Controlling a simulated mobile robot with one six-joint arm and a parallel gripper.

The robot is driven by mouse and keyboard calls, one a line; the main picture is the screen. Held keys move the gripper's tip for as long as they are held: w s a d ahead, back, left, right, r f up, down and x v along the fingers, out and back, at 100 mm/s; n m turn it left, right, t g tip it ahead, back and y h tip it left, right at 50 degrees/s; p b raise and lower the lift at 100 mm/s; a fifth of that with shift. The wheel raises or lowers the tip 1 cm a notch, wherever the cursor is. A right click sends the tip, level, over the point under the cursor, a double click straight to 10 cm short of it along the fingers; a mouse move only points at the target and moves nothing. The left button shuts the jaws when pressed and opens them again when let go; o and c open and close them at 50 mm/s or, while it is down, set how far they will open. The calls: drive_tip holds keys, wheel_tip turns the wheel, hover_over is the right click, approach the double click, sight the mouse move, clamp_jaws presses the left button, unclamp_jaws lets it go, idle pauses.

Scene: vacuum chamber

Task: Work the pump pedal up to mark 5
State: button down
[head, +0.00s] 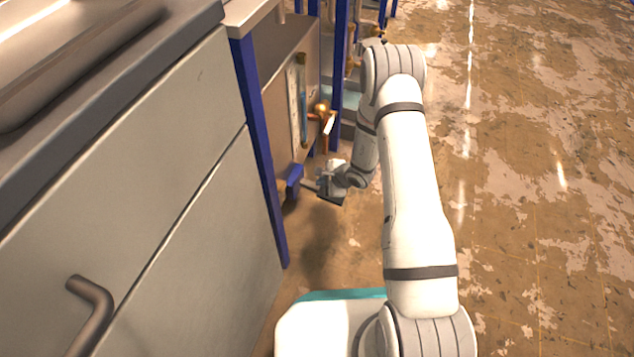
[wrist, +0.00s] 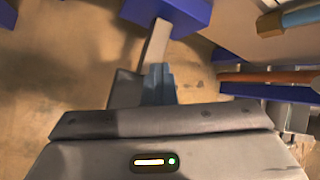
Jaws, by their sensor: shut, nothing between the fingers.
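The pump pedal appears to be the small blue block (head: 293,178) low beside the bench frame. It also shows at the top of the wrist view (wrist: 180,8). My gripper (head: 313,186) is low, just right of the blue block, and shut with nothing held. In the wrist view my gripper (wrist: 150,82) points toward the block, and a slim grey bar (wrist: 155,42) spans the space between them. I cannot tell whether it touches the block. A pale upright scale with a tube (head: 299,100) stands above the pedal; its marks are too small to read.
A brass valve (head: 322,108) with a white lever is right of the scale. A blue post (head: 339,75) stands close behind my arm. A grey cabinet (head: 190,230) with a bar handle fills the left. The worn floor (head: 540,200) on the right is clear.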

drive_tip(key=shift+s+d+f, duration=0.1)
drive_tip(key=shift+d+f, duration=0.05)
drive_tip(key=shift+f, duration=0.55)
idle(0.5)
drive_tip(key=shift+r, duration=0.1)
drive_tip(key=shift+r+p, duration=0.5)
drive_tip(key=shift+r, duration=0.85)
drive_tip(key=shift+a+r, duration=0.2)
drive_tip(key=shift+r, duration=0.4)
drive_tip(key=shift+r, duration=0.1)
drive_tip(key=r, duration=0.1)
drive_tip(key=r+p, duration=0.1)
drive_tip(key=r, duration=0.1)
drive_tip(key=r+p, duration=0.1)
drive_tip(key=shift+w+a+r, duration=0.2)
drive_tip(key=shift+a+r, duration=0.05)
drive_tip(key=shift+r, duration=0.15)
